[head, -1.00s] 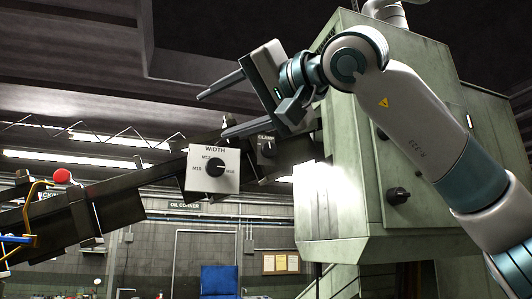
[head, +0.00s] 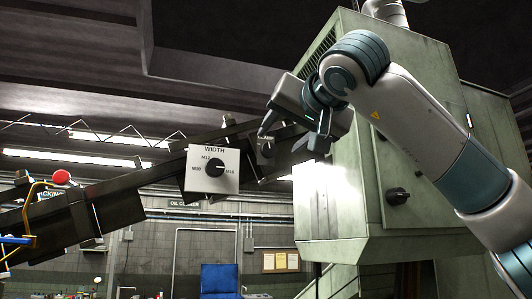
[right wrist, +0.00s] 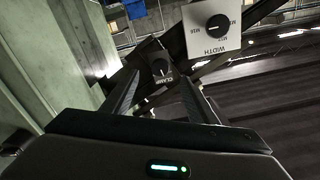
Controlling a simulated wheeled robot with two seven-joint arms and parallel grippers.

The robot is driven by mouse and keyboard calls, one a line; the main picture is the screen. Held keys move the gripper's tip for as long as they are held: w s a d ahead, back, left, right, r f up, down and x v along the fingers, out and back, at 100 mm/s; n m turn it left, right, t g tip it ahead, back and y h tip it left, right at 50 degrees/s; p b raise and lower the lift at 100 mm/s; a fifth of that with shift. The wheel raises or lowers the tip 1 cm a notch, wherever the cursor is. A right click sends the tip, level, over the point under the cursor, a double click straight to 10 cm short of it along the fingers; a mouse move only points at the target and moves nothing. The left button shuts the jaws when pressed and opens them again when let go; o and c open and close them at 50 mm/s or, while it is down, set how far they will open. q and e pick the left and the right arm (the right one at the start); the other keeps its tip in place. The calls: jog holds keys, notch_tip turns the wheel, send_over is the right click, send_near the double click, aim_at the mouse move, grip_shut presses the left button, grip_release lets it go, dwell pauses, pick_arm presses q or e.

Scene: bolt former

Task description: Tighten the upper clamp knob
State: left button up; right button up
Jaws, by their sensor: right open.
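In the right wrist view the clamp knob (right wrist: 161,68) shows ahead, between the two finger lines. My right gripper (head: 280,141) is open and empty, its fingers pointing toward the clamp panel. In the right wrist view, the fingers (right wrist: 158,84) stand on either side of the knob's line of sight; contact is not visible. My left gripper is not in view.
A white WIDTH panel (head: 212,171) with a black dial sits beside the clamp panel. A red ball-shaped button (head: 61,177) is at far left.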

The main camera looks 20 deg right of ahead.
aim_at(270, 149)
jog(key=w+p, duration=0.2)
jog(key=w, duration=0.5)
jog(key=shift+w+a, duration=0.15)
jog(key=shift+w, duration=0.05)
jog(key=shift+w+f+b, duration=0.15)
jog(key=shift+f+b, duration=0.1)
jog(key=shift+b, duration=0.05)
jog(key=shift+m+b, duration=0.4)
jog(key=shift+m, duration=0.2)
jog(key=shift+m+b, duration=0.9)
jog(key=shift+m, duration=0.1)
jog(key=shift+a+r+m+b, duration=0.1)
jog(key=shift+m+b, duration=0.2)
jog(key=shift+m, duration=0.7)
jog(key=shift+r+m+b, duration=0.15)
jog(key=shift+m+b, duration=0.15)
jog(key=shift+m, duration=0.9)
jog(key=shift+c, duration=0.3)
